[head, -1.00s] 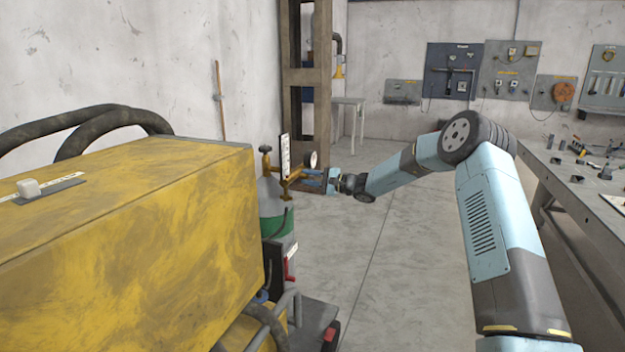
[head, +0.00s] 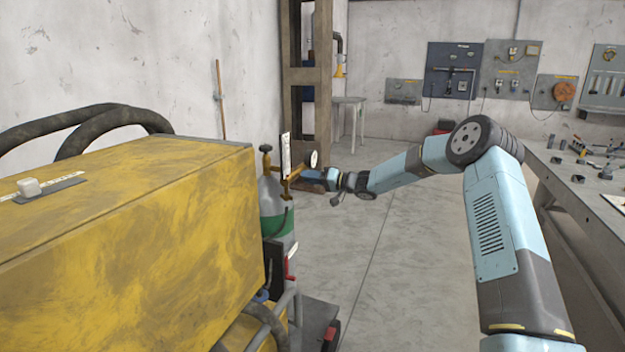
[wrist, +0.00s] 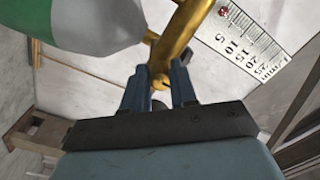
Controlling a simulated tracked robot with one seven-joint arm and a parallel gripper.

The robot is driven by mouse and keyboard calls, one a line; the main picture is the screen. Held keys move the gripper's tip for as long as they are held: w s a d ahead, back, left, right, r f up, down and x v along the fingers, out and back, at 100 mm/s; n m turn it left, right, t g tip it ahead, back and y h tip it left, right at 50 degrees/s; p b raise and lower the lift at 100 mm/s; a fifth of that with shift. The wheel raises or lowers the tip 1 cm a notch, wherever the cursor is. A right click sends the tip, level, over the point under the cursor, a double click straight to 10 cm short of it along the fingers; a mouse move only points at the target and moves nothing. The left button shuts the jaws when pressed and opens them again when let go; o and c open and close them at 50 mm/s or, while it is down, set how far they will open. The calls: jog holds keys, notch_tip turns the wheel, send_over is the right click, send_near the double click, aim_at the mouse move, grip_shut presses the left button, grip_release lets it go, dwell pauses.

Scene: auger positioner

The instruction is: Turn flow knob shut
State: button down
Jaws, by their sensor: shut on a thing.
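A green and white gas cylinder (head: 274,208) stands behind the yellow machine with a brass regulator (wrist: 183,35) on it. The regulator carries a white flow scale (wrist: 250,45) with black numbers and a small red dot near one end; the scale also shows edge-on in the head view (head: 286,154). A round gauge (head: 313,159) sits beside it. My gripper (wrist: 160,72) is at the regulator's lower brass end, its two blue fingers on either side. It is shut on the flow knob, which the fingers mostly hide. In the head view my gripper (head: 318,180) is small and partly hidden.
The large yellow machine (head: 130,225) fills the left, with black hoses (head: 85,130) behind it. A workbench (head: 590,190) with tools runs along the right. Open concrete floor (head: 400,270) lies between. A brown post (head: 320,90) stands behind the cylinder.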

jog(key=shift+n, duration=2.3)
jog(key=shift+w+r, duration=0.1)
jog(key=c, duration=0.9)
grip_release()
jog(key=v, duration=1.4)
jog(key=shift+a, duration=0.1)
